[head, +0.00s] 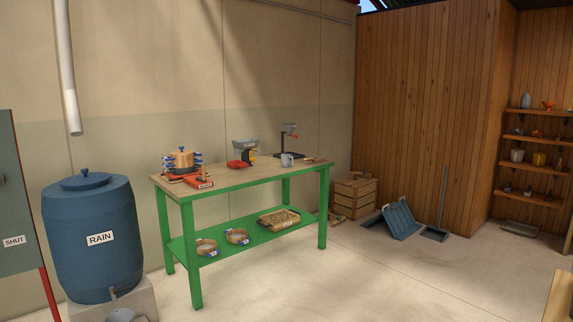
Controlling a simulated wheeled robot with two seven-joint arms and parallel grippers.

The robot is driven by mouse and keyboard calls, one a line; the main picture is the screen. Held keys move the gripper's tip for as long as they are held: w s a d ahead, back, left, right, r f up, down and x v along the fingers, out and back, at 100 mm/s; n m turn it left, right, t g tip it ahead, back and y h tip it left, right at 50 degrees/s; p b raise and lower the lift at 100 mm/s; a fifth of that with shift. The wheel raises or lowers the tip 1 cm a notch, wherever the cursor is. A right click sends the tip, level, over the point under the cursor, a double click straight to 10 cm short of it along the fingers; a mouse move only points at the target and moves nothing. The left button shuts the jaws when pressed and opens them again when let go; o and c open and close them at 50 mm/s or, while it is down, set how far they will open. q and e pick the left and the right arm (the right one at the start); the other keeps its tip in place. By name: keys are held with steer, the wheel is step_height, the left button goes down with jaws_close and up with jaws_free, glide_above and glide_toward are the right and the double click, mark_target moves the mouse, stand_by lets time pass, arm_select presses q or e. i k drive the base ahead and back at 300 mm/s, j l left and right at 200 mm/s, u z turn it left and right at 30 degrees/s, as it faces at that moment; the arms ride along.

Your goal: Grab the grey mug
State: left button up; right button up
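A small grey mug (287,159) stands upright on the wooden top of a green-framed workbench (225,182). It is right of the middle of the bench top, in front of a dark stand with a funnel-like top (288,140). The mug is small in the head view, and I cannot make out which way its handle points. Neither of my grippers shows in the head view, and nothing of mine touches the mug.
A hand grinder (245,150) and red item (238,164) stand left of the mug. A blue rain barrel (90,240) stands left of the bench. Open floor (300,285) lies in front.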

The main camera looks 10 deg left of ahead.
mark_target(285, 159)
steer(key=i+u, duration=0.25)
steer(key=i, duration=5.05)
steer(key=z, duration=0.2)
steer(key=i, duration=0.05)
